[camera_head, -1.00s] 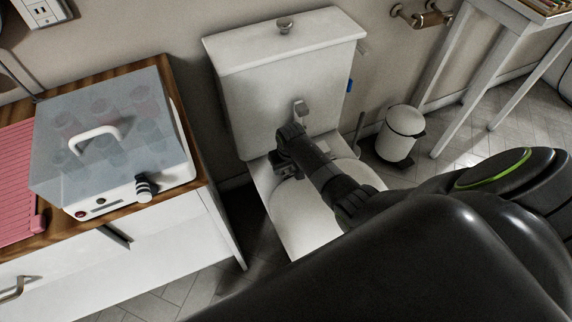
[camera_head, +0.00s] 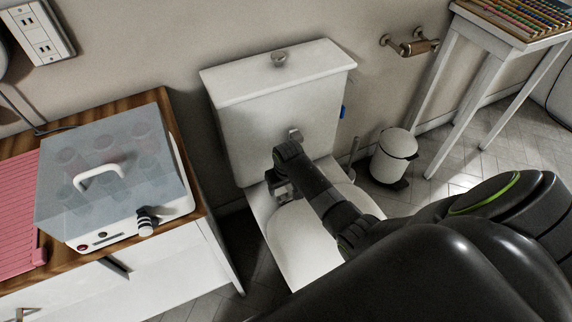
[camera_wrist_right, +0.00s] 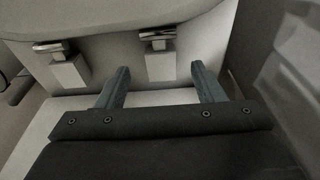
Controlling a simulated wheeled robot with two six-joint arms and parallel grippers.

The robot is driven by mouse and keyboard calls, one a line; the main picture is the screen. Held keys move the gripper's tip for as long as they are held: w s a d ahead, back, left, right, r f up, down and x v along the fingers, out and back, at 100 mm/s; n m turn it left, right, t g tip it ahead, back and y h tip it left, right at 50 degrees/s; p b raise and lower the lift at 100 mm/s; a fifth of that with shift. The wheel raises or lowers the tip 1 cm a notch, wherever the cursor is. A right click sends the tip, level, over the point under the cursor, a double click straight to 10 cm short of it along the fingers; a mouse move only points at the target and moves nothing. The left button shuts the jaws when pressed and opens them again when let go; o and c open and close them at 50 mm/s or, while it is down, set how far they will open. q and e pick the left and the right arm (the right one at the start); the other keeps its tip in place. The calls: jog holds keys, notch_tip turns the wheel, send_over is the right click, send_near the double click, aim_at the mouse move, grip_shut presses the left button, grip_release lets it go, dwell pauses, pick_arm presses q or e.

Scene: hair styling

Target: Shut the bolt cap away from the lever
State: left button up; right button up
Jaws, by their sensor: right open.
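The toilet's tank (camera_head: 275,115) stands against the wall, with a small grey piece that looks like the lever (camera_head: 294,135) on its front. In the right wrist view, two pale blocks with metallic tops, apparently the bolt caps, show as a left one (camera_wrist_right: 68,66) and a right one (camera_wrist_right: 160,62). I cannot tell whether either is shut. My right gripper (camera_wrist_right: 160,78) is open, its fingers pointing toward the right block, one to each side of it; nothing is between them. In the head view the right gripper (camera_head: 278,192) is over the back of the toilet. My left gripper is out of view.
A counter to the left holds a clear-lidded box (camera_head: 115,165) and a pink ribbed mat (camera_head: 20,215). A white bin (camera_head: 394,155) stands right of the toilet, near a white table (camera_head: 490,40). My right arm covers much of the lower right.

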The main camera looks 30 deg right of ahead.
pick_arm(q)
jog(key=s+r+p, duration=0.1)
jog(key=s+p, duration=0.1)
jog(key=p, duration=0.1)
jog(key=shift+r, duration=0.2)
pick_arm(e)
notch_tip(320, 180, up, 12)
jog(key=s, duration=0.2)
jog(key=shift+f, duration=0.15)
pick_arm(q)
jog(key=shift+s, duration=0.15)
